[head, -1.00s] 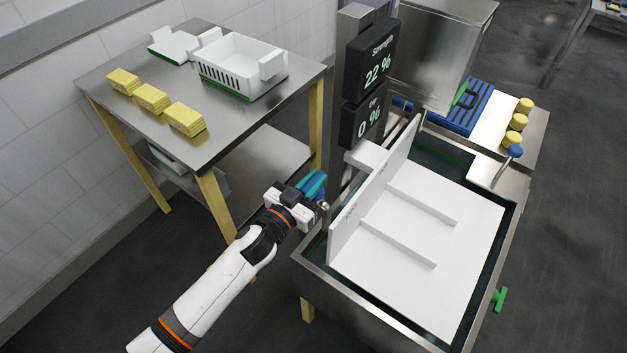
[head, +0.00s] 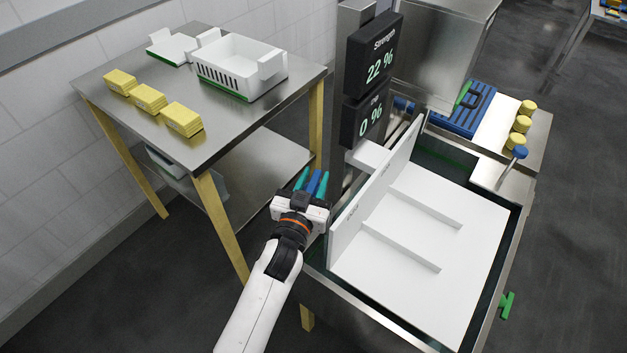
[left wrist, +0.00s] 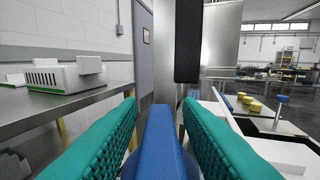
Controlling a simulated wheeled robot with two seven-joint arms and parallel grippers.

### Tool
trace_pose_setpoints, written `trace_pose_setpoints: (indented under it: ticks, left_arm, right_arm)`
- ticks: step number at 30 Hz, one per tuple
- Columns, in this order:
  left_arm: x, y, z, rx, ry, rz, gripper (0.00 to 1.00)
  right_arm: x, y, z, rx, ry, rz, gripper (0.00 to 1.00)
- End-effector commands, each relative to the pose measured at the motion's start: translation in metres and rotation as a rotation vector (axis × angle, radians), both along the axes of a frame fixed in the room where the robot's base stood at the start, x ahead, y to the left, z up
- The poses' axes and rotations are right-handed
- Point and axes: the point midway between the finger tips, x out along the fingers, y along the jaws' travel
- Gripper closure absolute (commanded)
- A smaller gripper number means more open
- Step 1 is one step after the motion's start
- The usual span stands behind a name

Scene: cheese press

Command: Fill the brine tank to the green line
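The steel brine tank (head: 345,307) stands at right in the head view, with a white divided board (head: 440,240) over most of its opening. A dark green strip (head: 449,160) shows along its far inner wall; the liquid level is hidden. My left gripper (head: 312,180) is just left of the tank, its two teal fingers on either side of a blue bar (head: 315,183). In the left wrist view the blue bar (left wrist: 160,145) runs lengthwise between the fingers, with gaps near the tips; I cannot tell if it is gripped. My right gripper is out of view.
Two displays read Strength 22 % (head: 376,60) and 0 % (head: 367,118) on a post behind the tank. A steel table (head: 230,125) with yellow blocks (head: 182,119) and a white basket (head: 240,67) stands left. A green handle (head: 507,305) sits on the tank's right side.

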Motion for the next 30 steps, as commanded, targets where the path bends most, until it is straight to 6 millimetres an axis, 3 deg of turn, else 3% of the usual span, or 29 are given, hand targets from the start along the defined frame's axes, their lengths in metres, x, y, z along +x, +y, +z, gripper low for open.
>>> trace_pose_setpoints:
  ticks: [9, 13, 24, 30]
  left_arm:
    - [-0.001, 0.000, -0.001, 0.000, 0.001, -0.001, 0.62]
    - [-0.011, 0.003, -0.003, 0.000, 0.002, 0.000, 0.62]
    - [-0.082, 0.026, -0.004, -0.001, 0.003, -0.001, 0.62]
    - [-0.108, 0.035, -0.002, 0.000, 0.002, -0.001, 0.62]
  right_arm:
    - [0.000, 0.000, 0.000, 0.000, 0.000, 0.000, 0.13]
    - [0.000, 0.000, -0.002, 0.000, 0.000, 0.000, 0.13]
    - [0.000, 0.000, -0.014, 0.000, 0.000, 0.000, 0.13]
    - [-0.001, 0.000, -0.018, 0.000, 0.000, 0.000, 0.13]
